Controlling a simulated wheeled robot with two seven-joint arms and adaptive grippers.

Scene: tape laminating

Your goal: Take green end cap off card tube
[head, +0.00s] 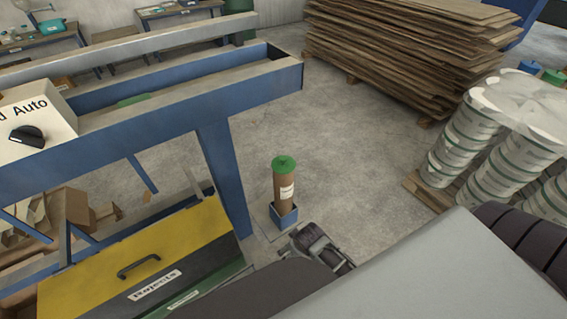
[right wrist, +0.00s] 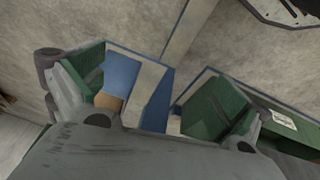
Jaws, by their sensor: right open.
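The card tube (head: 285,190) is brown with a white label. It stands upright in a small blue holder (head: 285,222) on the floor beside the blue machine leg. The green end cap (head: 284,163) sits on its top. My right gripper (head: 318,243) is just right of the holder and lower in the head view, apart from the cap. In the right wrist view the right gripper (right wrist: 150,88) is open, with green pads on its fingers. Blue surfaces and a small brown patch show between the fingers; I cannot make out the cap there. My left gripper is out of view.
A blue machine frame (head: 222,165) stands left of the tube, with a yellow lid marked "Rejects" (head: 150,255) below. A stack of brown sheets (head: 400,50) and wrapped rolls (head: 490,130) stand to the right. The grey floor (head: 350,150) between is clear.

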